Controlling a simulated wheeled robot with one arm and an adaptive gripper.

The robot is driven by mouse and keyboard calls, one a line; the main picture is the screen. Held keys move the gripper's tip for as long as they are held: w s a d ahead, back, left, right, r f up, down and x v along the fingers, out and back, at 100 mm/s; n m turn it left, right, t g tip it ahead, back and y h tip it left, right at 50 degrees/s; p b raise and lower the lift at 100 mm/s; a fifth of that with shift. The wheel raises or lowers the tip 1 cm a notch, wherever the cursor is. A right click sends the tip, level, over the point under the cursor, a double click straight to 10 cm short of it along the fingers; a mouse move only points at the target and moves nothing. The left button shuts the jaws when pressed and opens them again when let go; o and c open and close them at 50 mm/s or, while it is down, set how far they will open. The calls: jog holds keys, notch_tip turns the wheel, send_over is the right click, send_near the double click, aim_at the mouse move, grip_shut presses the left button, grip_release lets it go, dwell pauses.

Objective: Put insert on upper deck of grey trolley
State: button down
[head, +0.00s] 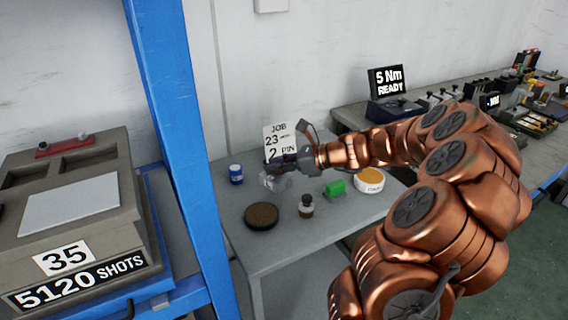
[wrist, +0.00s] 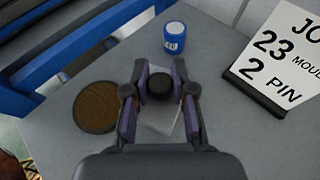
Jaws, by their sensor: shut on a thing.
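My gripper (wrist: 160,80) is shut on the insert, a pale grey block (wrist: 160,118) with a round black knob (wrist: 161,84) on top. The fingers stand on either side of the knob. In the head view my gripper (head: 277,167) reaches over the back of a grey table-like top (head: 300,237), with the pale block (head: 275,181) below its fingers. The block is at or close above this top; I cannot tell whether it touches. I cannot tell for sure whether this grey stand is the trolley; no wheels show.
On the grey top are a blue tin (head: 236,174), a brown round dish (head: 261,215), a brown bottle (head: 306,206), a green block (head: 335,188), a yellow-topped tub (head: 369,181) and a job card (head: 281,140). A blue post (head: 180,140) stands left. The front right of the top is clear.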

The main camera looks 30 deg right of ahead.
jog(key=w+d, duration=0.1)
jog(key=d, duration=0.1)
jog(key=w+d, duration=0.1)
jog(key=w, duration=0.1)
jog(key=w+d, duration=0.1)
jog(key=d, duration=0.1)
jog(key=shift+w+d+f, duration=0.25)
jog(key=shift+d+f, duration=0.05)
jog(key=shift+f, duration=1.7)
jog(key=c, duration=1)
grip_release()
jog(key=shift+f, duration=0.15)
jog(key=shift+o, duration=0.2)
jog(key=shift+s, duration=0.1)
jog(key=v, duration=1.2)
